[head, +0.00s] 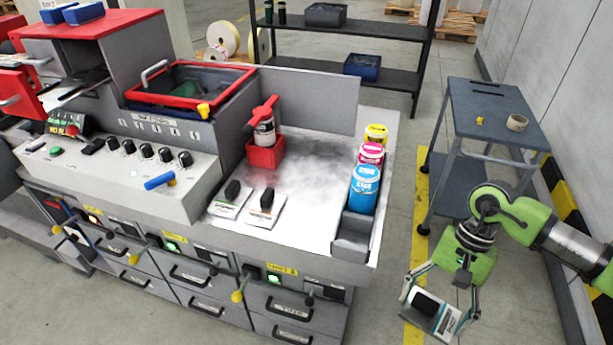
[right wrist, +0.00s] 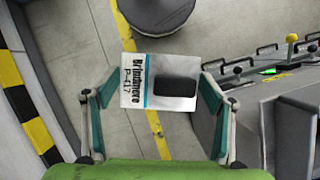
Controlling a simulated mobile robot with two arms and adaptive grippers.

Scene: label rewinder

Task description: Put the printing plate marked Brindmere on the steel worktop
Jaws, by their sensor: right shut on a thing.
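The printing plate marked Brindmere (right wrist: 145,75) is a white card-like plate with a teal stripe and a black block. It is held between the fingers of my right gripper (head: 440,305), and the plate (head: 447,321) hangs over the floor to the right of the machine. My right gripper also shows in the right wrist view (right wrist: 156,100), shut on the plate's two sides. The steel worktop (head: 310,185) is the bright, smudged surface on the machine. Two similar plates with black blocks, a left one (head: 226,209) and a right one (head: 261,218), lie at its front left. My left gripper is not in view.
A red holder (head: 264,155) with a red-handled bottle stands at the worktop's back left. Yellow, magenta and blue ink tubs (head: 364,190) line its right edge beside a grey bin (head: 350,238). The worktop's middle is clear. A blue-grey cart (head: 490,110) stands at right.

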